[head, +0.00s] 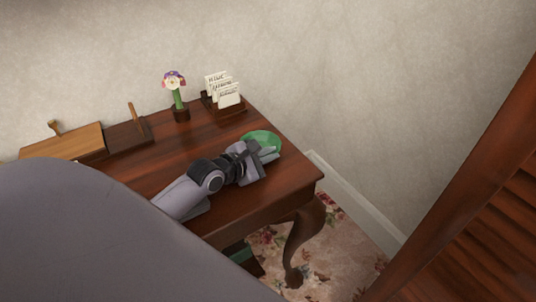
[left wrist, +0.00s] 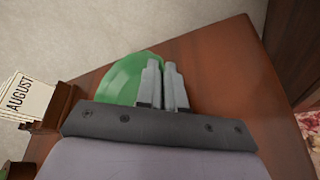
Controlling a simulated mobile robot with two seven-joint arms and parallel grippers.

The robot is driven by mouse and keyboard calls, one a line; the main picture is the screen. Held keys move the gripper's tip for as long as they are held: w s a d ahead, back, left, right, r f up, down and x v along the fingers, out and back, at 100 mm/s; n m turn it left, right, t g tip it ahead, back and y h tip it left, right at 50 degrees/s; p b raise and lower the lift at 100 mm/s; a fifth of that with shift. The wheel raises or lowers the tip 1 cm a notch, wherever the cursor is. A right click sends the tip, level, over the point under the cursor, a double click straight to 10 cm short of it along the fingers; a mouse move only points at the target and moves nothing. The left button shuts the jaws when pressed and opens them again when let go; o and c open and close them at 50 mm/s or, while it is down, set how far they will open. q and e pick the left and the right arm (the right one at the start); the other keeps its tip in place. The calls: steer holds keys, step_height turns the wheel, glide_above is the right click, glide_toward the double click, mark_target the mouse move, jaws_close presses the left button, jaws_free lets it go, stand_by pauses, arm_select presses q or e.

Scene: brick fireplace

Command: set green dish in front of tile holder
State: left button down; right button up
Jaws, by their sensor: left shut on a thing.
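The green dish (head: 264,138) is at the right end of the dark wooden table, in front and to the right of the tile holder (head: 226,108), which holds several white lettered tiles. My left gripper (head: 268,150) is shut on the dish's near rim. In the left wrist view the dish (left wrist: 128,80) shows to the left of the fingers (left wrist: 163,82), which partly hide it. The tile holder (left wrist: 58,108) is at the left edge there, apart from the dish, with a tile reading "AUGUST". Whether the dish touches the table is hard to tell. My right gripper is not in view.
A flower figure (head: 176,95) stands left of the tile holder. Wooden boxes (head: 70,142) sit farther left on the table (head: 288,178). The table's right corner is clear. The wall is behind, and a dark wooden panel (head: 460,190) stands to the right.

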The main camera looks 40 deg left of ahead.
arm_select(q)
steer(key=c, duration=1.3)
jaws_free()
steer(key=shift+o, duration=0.2)
steer(key=p+v, duration=0.1)
steer(key=v, duration=1.1)
steer(key=shift+r, duration=0.1)
